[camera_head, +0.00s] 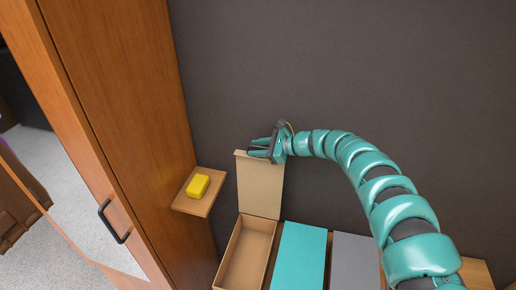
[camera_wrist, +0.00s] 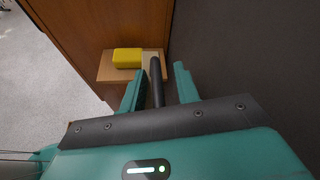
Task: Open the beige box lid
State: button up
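The beige box (camera_head: 226,268) stands at the lower middle of the head view, and its inside shows. Its lid (camera_head: 259,190) is raised and stands roughly upright at the back of the box, near the dark wall. My gripper (camera_head: 257,149) is at the lid's top edge, with its fingers pointing left. In the wrist view the two teal fingers of my gripper (camera_wrist: 160,88) are spread apart, with a dark bar between them. I see nothing clamped between them. Whether a finger touches the lid I cannot tell.
A teal box (camera_head: 300,256) and a grey box (camera_head: 354,262) stand right of the beige box. A small wooden shelf (camera_head: 181,203) at left holds a yellow block (camera_head: 198,186); the block also shows in the wrist view (camera_wrist: 127,58). A wooden cabinet (camera_head: 125,90) bounds the left side.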

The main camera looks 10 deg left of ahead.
jog(key=shift+d, duration=0.15)
jog(key=shift+s+d+r, duration=0.1)
jog(key=shift+d+r, duration=0.2)
jog(key=shift+d, duration=0.3)
jog(key=p+v, duration=0.2)
jog(key=v, duration=1.3)
jog(key=shift+d, duration=0.4)
jog(key=shift+s, duration=0.25)
